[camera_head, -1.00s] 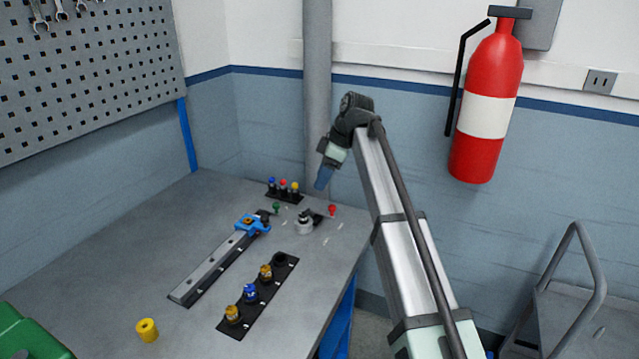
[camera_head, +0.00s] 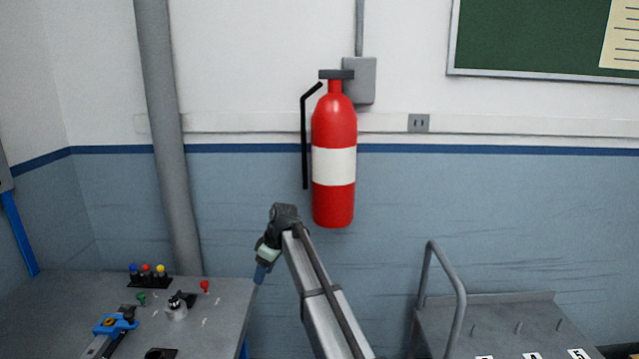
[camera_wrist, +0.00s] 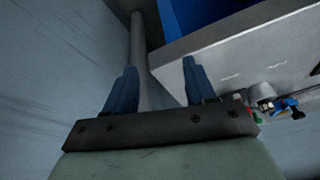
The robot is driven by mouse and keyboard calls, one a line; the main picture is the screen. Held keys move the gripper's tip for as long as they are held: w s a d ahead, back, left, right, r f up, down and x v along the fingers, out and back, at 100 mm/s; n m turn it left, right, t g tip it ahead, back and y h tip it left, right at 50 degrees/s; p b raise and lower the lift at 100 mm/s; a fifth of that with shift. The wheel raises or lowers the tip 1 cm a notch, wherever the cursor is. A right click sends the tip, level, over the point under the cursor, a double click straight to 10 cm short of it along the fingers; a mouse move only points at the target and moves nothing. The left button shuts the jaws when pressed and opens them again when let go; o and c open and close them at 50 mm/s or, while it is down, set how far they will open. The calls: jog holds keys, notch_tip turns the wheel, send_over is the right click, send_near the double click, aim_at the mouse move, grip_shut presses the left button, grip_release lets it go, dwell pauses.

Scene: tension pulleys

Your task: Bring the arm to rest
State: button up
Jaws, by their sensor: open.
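My gripper (camera_head: 260,274) hangs at the end of my arm, beside the right edge of the grey workbench (camera_head: 224,297) in the head view. In the wrist view my gripper (camera_wrist: 158,82) shows two blue fingers spread apart with nothing between them. The workbench edge (camera_wrist: 220,35) passes close beyond the right finger in that view. My gripper touches nothing that I can see.
On the bench are a blue clamp on a rail (camera_head: 115,322), a silver round part (camera_head: 176,308), a red knob (camera_head: 205,286) and a rack of coloured pegs (camera_head: 148,276). A fire extinguisher (camera_head: 334,205) hangs on the wall. A grey cart (camera_head: 500,318) stands right.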

jog(key=s+d+f+m+g+h, duration=0.1)
jog(key=s+d+f+m, duration=0.2)
jog(key=s+d+f, duration=0.65)
jog(key=s+d+f+m+g+h, duration=0.15)
jog(key=s+d+f, duration=0.25)
jog(key=f, duration=1.1)
jog(key=s+d+f+m+g, duration=0.1)
jog(key=s+d+f+m, duration=0.2)
jog(key=s+d+f, duration=0.7)
jog(key=s+d+f+m+g, duration=0.1)
jog(key=s+f, duration=0.4)
jog(key=s, duration=0.6)
jog(key=s+d+f+m+g+h, duration=0.1)
jog(key=s+d+f+m, duration=0.2)
jog(key=s+d+f, duration=0.3)
jog(key=s+d+f+m+g, duration=0.1)
jog(key=s+d+f+m, duration=0.2)
jog(key=s, duration=1.3)
notch_tip(320, 180, down, 3)
jog(key=shift+s+d+g, duration=0.25)
jog(key=shift+s+g, duration=0.1)
jog(key=shift+s, duration=0.05)
jog(key=shift+h, duration=0.25)
